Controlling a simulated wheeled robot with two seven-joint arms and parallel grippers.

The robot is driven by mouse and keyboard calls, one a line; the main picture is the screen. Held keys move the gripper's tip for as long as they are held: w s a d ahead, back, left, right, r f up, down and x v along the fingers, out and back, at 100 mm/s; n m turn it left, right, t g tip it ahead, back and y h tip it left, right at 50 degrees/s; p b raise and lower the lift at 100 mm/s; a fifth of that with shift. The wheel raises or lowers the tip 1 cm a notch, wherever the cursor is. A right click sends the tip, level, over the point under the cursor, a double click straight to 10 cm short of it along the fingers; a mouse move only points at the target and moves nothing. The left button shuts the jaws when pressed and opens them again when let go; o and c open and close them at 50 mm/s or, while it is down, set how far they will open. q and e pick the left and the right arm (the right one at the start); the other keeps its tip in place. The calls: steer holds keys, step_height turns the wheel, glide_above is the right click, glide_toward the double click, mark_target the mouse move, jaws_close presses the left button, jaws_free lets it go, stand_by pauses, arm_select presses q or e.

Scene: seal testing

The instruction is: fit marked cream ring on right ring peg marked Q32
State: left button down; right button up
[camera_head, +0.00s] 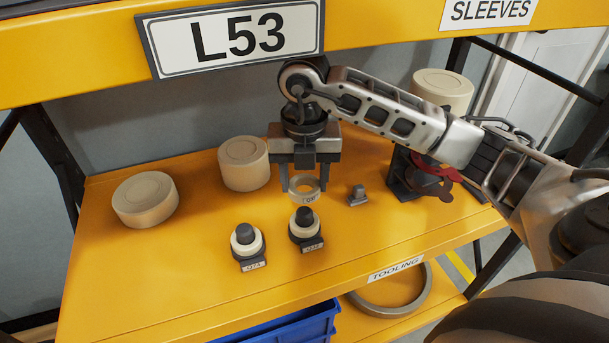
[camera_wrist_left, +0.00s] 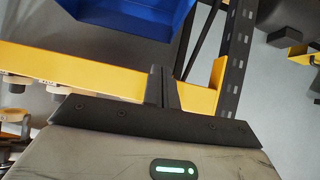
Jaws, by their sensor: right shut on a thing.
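A cream ring (camera_head: 305,194) with a small mark on its front is held between the fingers of my right gripper (camera_head: 305,188). It is above the shelf, just behind the right ring peg. The right ring peg (camera_head: 305,217), dark-topped with a cream collar and a label that seems to read Q32, stands upright on the shelf, apart from the held ring. The left ring peg (camera_head: 246,236) stands beside it, with a cream collar and its own label. My left gripper (camera_wrist_left: 162,82) shows in the left wrist view, its fingers together with nothing visible between them.
Two cream cylinders (camera_head: 145,199) (camera_head: 243,163) stand at the shelf's left and back. A small grey block (camera_head: 357,194) lies right of the held ring. A dark stand with a red part (camera_head: 434,172) is farther right. A blue bin (camera_head: 290,328) is below.

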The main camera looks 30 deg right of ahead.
mark_target(304, 210)
steer(key=shift+f+m, duration=0.1)
steer(key=shift+m, duration=0.2)
steer(key=shift+f+b, duration=0.65)
steer(key=shift+f, duration=0.05)
steer(key=shift+r, duration=0.1)
steer(key=shift+w+f+b, duration=0.1)
steer(key=shift+f+b, duration=0.85)
steer(key=shift+f, duration=0.4)
arm_select(q)
steer(key=shift+w+d+f+n, duration=0.2)
steer(key=shift+d+f+n, duration=0.1)
steer(key=shift+f, duration=0.05)
steer(key=shift+f, duration=0.35)
arm_select(e)
steer(key=shift+f, duration=0.2)
steer(key=shift+f+b, duration=0.3)
steer(key=shift+b, duration=0.1)
arm_select(q)
steer(key=shift+s+f, duration=0.1)
steer(key=shift+f, duration=0.3)
arm_select(e)
steer(key=shift+f, duration=0.1)
